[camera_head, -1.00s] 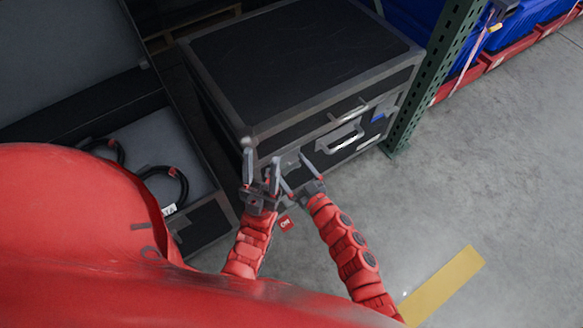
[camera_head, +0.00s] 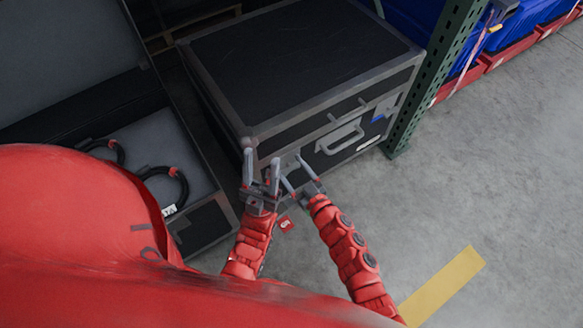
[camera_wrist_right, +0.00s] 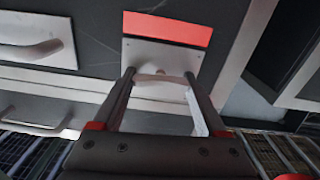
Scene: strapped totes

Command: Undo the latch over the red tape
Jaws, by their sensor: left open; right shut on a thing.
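The red tape (camera_wrist_right: 168,28) is a strip on the dark case front in the right wrist view. Directly below it is a grey latch plate (camera_wrist_right: 146,52) with a curved light piece (camera_wrist_right: 158,78). My right gripper (camera_wrist_right: 159,73) is shut on this latch piece, one finger at each side of it. In the head view my right gripper (camera_head: 289,166) is at the near left part of the case front, its fingers hiding most of the latch. My left gripper (camera_head: 261,151) is open and empty just left of it, by the case's near corner.
The black case (camera_head: 300,60) has grey edges, a front handle (camera_head: 340,138) and blue tape (camera_head: 378,118) farther right. An open case (camera_head: 205,220) with cables stands at left. A green rack post (camera_head: 425,90) stands at right.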

